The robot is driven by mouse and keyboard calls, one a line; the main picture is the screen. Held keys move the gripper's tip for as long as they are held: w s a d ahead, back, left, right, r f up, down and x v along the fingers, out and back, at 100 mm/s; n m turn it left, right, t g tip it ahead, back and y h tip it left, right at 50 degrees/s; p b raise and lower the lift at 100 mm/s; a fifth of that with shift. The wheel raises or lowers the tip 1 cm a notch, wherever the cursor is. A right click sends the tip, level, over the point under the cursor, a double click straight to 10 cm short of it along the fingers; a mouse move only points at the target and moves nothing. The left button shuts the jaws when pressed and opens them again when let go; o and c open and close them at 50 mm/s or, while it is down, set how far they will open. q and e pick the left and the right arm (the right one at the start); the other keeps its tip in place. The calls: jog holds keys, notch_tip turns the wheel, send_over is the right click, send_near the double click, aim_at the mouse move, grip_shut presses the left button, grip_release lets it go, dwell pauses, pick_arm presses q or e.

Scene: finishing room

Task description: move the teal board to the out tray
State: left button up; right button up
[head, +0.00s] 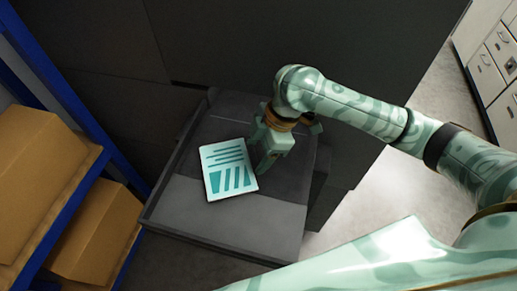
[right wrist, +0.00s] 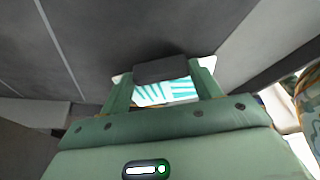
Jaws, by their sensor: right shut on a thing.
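The teal board (head: 228,168) is a flat white panel printed with teal lines and bars. My right gripper (head: 262,168) is shut on its right edge. In the right wrist view the striped face of the board (right wrist: 165,93) shows between the fingers, partly hidden by a dark block. A dark grey tray (head: 225,222) with a low rim lies under the board; I see no label saying which tray it is. I cannot tell whether the board touches the tray floor. My left gripper is not in view.
A blue-framed shelf (head: 72,205) with cardboard boxes (head: 100,232) stands at the left. Tall dark panels (head: 235,45) rise behind the tray. Light drawer cabinets (head: 488,75) stand at the far right. The front of the tray is bare.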

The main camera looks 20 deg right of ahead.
jog(key=shift+f, duration=0.45)
jog(key=o, duration=1.1)
jog(key=shift+c, duration=0.2)
jog(key=p+v, duration=0.5)
jog(key=v, duration=1.1)
